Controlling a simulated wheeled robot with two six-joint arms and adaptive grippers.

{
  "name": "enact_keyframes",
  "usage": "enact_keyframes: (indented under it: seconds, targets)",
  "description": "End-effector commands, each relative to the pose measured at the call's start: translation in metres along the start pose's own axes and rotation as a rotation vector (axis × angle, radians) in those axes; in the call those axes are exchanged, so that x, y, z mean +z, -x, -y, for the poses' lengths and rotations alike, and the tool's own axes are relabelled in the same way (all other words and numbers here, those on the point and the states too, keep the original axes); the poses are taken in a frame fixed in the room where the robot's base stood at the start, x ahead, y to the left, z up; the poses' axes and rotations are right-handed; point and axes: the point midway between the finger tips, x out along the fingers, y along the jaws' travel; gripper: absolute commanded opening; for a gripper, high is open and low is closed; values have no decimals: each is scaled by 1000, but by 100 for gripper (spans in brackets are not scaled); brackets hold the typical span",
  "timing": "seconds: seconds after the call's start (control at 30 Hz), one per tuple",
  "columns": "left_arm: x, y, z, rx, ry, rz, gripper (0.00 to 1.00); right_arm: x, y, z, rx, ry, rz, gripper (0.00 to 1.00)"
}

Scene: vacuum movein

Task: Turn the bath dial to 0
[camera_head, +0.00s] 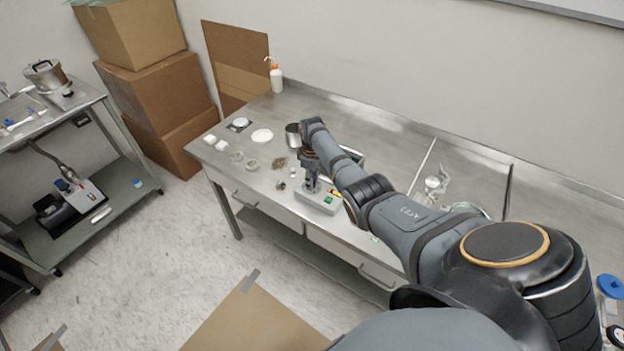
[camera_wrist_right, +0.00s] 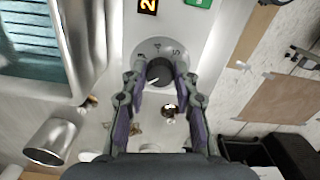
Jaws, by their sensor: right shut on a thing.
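The bath dial (camera_wrist_right: 159,72) is a dark round knob on a pale grey disc with printed marks, on the front of the white bath control unit (camera_wrist_right: 122,35). My right gripper (camera_wrist_right: 162,82) is shut on the dial, one finger on each side. Above it in the wrist view are part of an orange-digit display (camera_wrist_right: 148,6) and a green label (camera_wrist_right: 197,3). In the head view my right gripper (camera_head: 311,184) reaches down to the control unit (camera_head: 318,203), and the dial is hidden. The dial's exact setting cannot be read. My left gripper is not in view.
The water bath basin (camera_wrist_right: 40,72) lies beside the control unit. A metal beaker (camera_wrist_right: 50,140) and small dishes (camera_head: 251,164) stand on the steel bench (camera_head: 300,105). A white bottle (camera_head: 276,78) stands at the back. Cardboard boxes (camera_head: 160,90) are stacked beyond the bench.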

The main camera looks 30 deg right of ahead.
Motion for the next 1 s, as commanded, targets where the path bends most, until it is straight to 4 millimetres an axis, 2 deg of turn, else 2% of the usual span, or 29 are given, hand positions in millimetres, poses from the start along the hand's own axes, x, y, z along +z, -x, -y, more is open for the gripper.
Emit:
enact_keyframes:
  seconds: [1.0]
  targets:
    - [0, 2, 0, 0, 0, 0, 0, -3, 2, -2, 6, 964, -4, 0]
